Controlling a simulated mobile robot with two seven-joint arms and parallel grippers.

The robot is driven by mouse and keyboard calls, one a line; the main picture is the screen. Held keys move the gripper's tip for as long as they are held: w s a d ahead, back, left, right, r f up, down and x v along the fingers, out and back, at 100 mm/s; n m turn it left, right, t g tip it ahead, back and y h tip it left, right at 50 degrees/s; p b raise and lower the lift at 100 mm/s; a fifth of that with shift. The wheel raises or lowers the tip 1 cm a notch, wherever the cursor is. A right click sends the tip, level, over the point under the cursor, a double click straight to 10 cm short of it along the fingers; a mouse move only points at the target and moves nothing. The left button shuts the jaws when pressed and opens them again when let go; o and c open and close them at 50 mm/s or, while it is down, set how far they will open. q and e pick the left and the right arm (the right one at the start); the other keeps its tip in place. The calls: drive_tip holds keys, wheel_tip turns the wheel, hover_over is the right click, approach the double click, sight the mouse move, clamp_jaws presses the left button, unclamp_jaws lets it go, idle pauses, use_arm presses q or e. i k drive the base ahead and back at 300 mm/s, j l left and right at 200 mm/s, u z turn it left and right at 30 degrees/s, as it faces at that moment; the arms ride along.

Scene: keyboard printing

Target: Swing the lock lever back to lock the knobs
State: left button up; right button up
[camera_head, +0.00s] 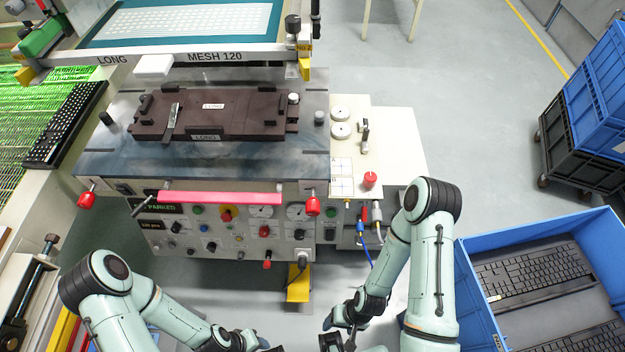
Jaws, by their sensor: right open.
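Two round white knobs (341,122) sit one behind the other on the cream side panel at the right of the printing machine. A small upright lever (365,134), dark with a pale part, stands just right of them; it looks like the lock lever. Its exact angle is too small to tell. My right gripper (338,338) is at the bottom edge, well in front of and below the panel, open and apart from the lever. My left gripper (268,347) is mostly cut off at the bottom edge, so its jaws cannot be made out.
A red knob (370,179) stands on the panel in front of the lever. A brown fixture (215,116) lies on the machine bed, below the raised screen frame (190,58). A blue crate (468,262) with keyboards is at right.

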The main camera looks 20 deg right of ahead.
sight(142, 204)
drive_tip(key=j+u, duration=0.1)
drive_tip(key=u, duration=1.45)
drive_tip(key=i+j+u, duration=0.1)
drive_tip(key=j, duration=0.25)
drive_tip(key=i+j, duration=0.15)
drive_tip(key=j, duration=0.2)
drive_tip(key=u, duration=0.05)
